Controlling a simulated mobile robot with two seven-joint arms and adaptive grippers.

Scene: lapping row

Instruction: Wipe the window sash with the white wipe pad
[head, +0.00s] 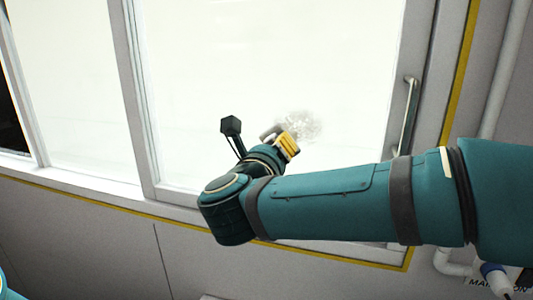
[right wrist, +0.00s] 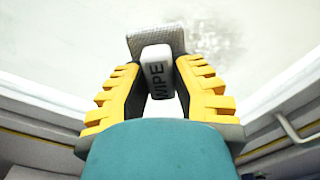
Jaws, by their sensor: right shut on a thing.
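The window sash (head: 205,65) is a large pale pane in a light frame, filling the upper part of the head view. A grey, speckled smudge (head: 303,124) is on the pane; it also shows in the right wrist view (right wrist: 215,40). My right gripper (head: 287,146), with yellow fingers, is in front of the pane beside the smudge. In the right wrist view it is shut on the white handle of the wipe pad (right wrist: 157,72), marked WIPE. The pad's grey face is left of the smudge there. I cannot tell whether it touches the pane. My left gripper is out of view.
A metal pull handle (head: 409,112) stands on the right side of the frame. A yellow line (head: 459,75) borders the window. Pale pipes (head: 503,70) run down the wall at the right, and a blue-and-white plug (head: 495,277) is below. The pane left of my arm is clear.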

